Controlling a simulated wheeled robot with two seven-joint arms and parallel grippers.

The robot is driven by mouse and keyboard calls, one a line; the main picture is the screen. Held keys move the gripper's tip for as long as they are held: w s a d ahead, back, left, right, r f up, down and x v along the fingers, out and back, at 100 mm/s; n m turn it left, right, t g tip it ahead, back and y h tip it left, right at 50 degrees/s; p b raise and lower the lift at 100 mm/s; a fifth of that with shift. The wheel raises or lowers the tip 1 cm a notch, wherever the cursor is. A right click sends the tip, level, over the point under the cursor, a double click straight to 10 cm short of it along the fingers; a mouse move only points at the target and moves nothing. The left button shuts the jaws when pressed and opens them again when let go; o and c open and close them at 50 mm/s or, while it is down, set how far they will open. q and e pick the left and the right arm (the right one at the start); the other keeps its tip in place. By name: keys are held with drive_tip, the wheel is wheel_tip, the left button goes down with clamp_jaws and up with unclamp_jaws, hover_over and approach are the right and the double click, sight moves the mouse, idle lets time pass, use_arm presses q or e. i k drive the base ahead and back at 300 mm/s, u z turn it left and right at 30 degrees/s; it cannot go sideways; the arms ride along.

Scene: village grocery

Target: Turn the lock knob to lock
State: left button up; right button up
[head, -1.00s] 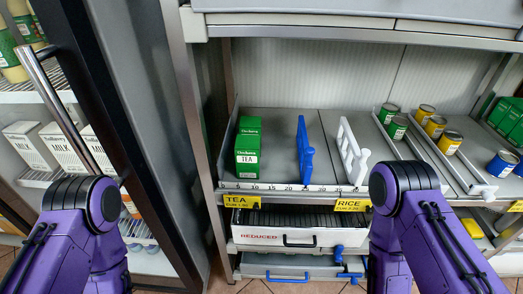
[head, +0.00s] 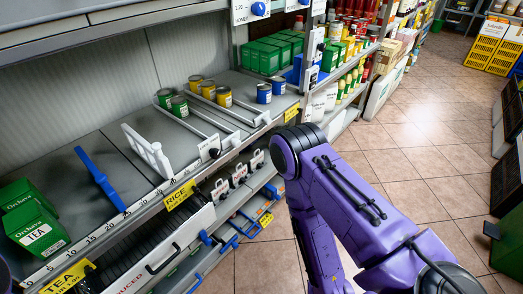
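I cannot tell for sure which part is the lock knob. A blue round knob (head: 259,8) shows on a white dispenser front at the top edge. Small dark knobs (head: 216,184) show on white fronts below the shelf edge, too small to tell their turn position. My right arm comes in from the lower right, its purple links in front of the floor, and its gripper is not visible. Only a dark sliver of my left arm shows at the left edge, and its gripper is out of view.
A grey shelf (head: 110,150) holds green tea boxes (head: 31,222), a blue divider (head: 99,178), a white divider (head: 147,151) and several cans. Below are drawers with blue handles (head: 228,242). Tiled floor (head: 420,130) is open at right. Yellow crates (head: 488,47) stand at the back.

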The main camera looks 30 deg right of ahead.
sight(215, 153)
drive_tip(key=z, duration=0.45)
drive_tip(key=k, duration=1.15)
drive_tip(key=z, duration=1.1)
drive_tip(key=i, duration=1.35)
drive_tip(key=u, duration=0.55)
